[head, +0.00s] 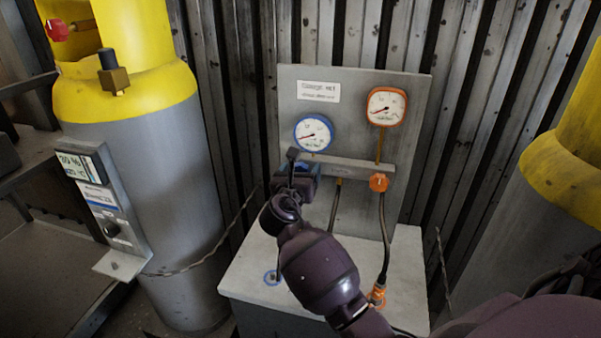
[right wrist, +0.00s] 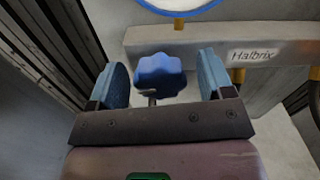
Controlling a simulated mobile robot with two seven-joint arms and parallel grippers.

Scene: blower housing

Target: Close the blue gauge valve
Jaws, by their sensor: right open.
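The blue gauge valve knob (right wrist: 160,75) shows in the right wrist view, a lobed blue handle below the manifold bar. My right gripper (right wrist: 165,82) is open, with one blue finger pad on each side of the knob and visible gaps to it. In the head view my right gripper (head: 293,172) is in front of the left end of the bar and hides the knob. The blue-rimmed gauge (head: 313,133) is just above it. Its lower rim (right wrist: 180,8) shows at the top of the right wrist view. My left gripper is not seen.
An orange gauge (head: 386,106) and orange knob (head: 378,182) are on the right of the same panel (head: 345,83). Hoses run down to the white bench top (head: 245,262). A yellow-topped grey cylinder (head: 165,170) stands at left, another (head: 565,165) at right.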

